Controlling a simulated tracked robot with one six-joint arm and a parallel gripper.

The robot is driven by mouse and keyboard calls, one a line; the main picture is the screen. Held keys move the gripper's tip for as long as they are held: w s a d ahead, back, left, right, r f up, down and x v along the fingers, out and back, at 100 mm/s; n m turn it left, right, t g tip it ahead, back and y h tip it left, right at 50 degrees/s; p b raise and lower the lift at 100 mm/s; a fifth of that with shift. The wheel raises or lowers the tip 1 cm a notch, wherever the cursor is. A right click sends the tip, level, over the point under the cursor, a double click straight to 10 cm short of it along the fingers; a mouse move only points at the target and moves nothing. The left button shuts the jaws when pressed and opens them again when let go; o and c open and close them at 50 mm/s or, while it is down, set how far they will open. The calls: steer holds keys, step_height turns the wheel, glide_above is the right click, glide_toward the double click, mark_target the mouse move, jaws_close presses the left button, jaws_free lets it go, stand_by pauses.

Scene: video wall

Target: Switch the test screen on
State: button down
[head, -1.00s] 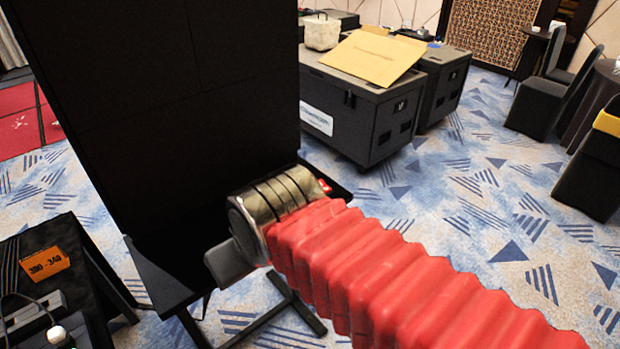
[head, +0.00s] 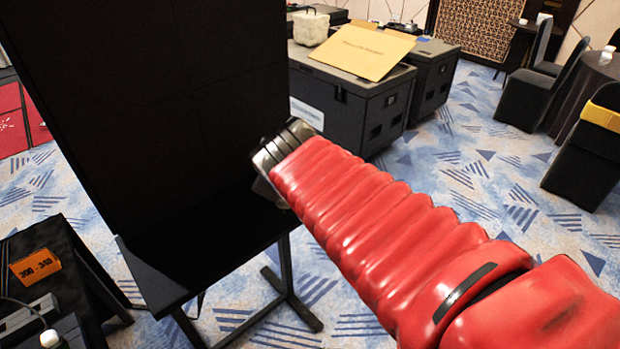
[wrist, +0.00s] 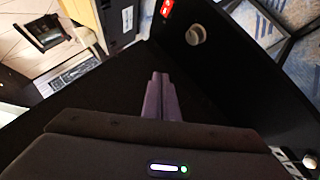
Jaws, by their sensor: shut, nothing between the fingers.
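The test screen (head: 150,100) is a tall black panel on a stand at the left of the head view. Its face is dark. A black shelf (head: 160,275) juts out at its foot. In the wrist view, a round silver knob (wrist: 196,35) sits on a black surface, with a small red piece (wrist: 167,8) near it. My gripper (wrist: 161,76) is shut and empty, pointing towards the dark surfaces, with the knob ahead and to the right of its tips. I cannot tell whether the tips touch anything. In the head view my red-sleeved arm hides the fingers and the knob.
Black flight cases (head: 350,105) stand behind, with a cardboard sheet (head: 362,50) on top. A dark table with an orange card (head: 40,268) is at the left. Chairs (head: 530,95) stand at the right. Patterned carpet is open between them. Pale switch-like parts (wrist: 310,160) show at the wrist view's lower right.

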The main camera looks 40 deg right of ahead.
steer(key=w+d+r+n+t, duration=0.1)
steer(key=w+d+n+t, duration=0.15)
steer(key=d+n, duration=0.4)
steer(key=w+d+r+n+t, duration=0.2)
steer(key=w+d+n, duration=0.2)
steer(key=d+n, duration=0.25)
steer(key=s+d+f+n+y, duration=0.2)
steer(key=s+f+n+y, duration=0.2)
steer(key=f+n+y, duration=0.2)
step_height(320, 180, down, 3)
steer(key=n+g, duration=0.1)
steer(key=n, duration=0.3)
steer(key=shift+s+d+r+n+y, duration=0.15)
steer(key=shift+s+d+n+y, duration=0.05)
steer(key=shift+s+n+y, duration=0.1)
steer(key=shift+w, duration=0.1)
steer(key=shift+w+f, duration=0.45)
steer(key=shift+f, duration=0.95)
steer(key=shift+w+f, duration=0.4)
steer(key=shift+f, duration=1)
steer(key=shift+w+f, duration=0.45)
steer(key=shift+f, duration=0.95)
steer(key=shift+f, duration=0.1)
steer(key=shift+w+f, duration=0.15)
steer(key=shift+f, duration=0.1)
